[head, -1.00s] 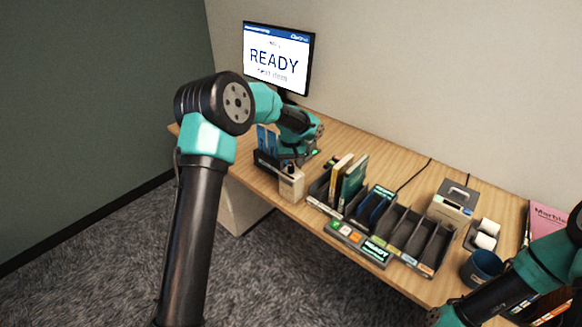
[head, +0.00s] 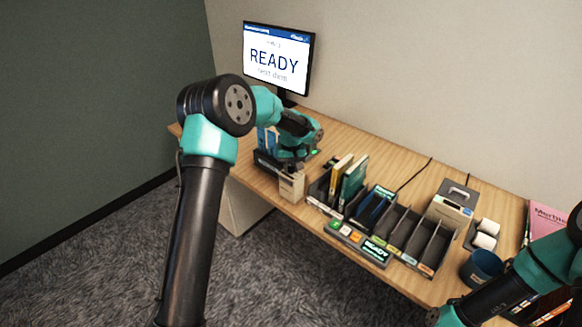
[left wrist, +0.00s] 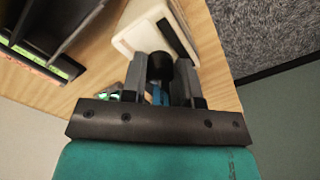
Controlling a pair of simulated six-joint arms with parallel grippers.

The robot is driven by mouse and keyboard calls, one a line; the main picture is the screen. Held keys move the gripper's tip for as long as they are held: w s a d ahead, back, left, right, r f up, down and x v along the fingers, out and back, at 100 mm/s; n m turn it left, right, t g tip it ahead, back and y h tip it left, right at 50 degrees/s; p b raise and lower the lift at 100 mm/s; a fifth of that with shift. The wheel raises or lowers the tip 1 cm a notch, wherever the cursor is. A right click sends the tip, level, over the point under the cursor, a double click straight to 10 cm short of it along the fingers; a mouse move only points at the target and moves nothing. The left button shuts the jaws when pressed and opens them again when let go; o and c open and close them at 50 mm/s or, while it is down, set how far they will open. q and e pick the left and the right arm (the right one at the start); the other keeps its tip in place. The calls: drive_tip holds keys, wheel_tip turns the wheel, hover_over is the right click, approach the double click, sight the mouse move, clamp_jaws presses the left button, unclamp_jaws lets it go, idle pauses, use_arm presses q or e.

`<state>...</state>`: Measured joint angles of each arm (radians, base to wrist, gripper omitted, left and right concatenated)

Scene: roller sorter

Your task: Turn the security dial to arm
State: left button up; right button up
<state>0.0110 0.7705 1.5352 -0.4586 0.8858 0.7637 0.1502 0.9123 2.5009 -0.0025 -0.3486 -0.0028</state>
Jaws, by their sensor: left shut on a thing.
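The security dial is a round black knob (left wrist: 160,67) on a cream box (left wrist: 138,36) in the left wrist view. My left gripper (left wrist: 162,82) has one finger on each side of the knob and is shut on it. In the head view the cream box (head: 291,187) stands at the front left of the desk, with my left gripper (head: 292,165) just above and behind it. There the knob and fingertips are hidden, and I cannot read the dial's setting. My right arm comes in at the lower right; its fingers are not visible.
A sorter with dividers (head: 395,228) and books stands right of the box. Its front panel (head: 357,243) shows lit buttons. The monitor (head: 277,60) reads READY. A blue cup (head: 482,270) and a grey device (head: 453,203) stand to the right. The desk's front edge is close to the box.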

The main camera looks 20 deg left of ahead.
sight(291, 167)
use_arm(q)
drive_tip(key=shift+m, duration=0.4)
drive_tip(key=m, duration=1)
idle(0.5)
drive_tip(key=o, duration=0.9)
drive_tip(key=shift+o, duration=0.2)
wheel_tip(291, 167, up, 18)
drive_tip(key=shift+f, duration=0.25)
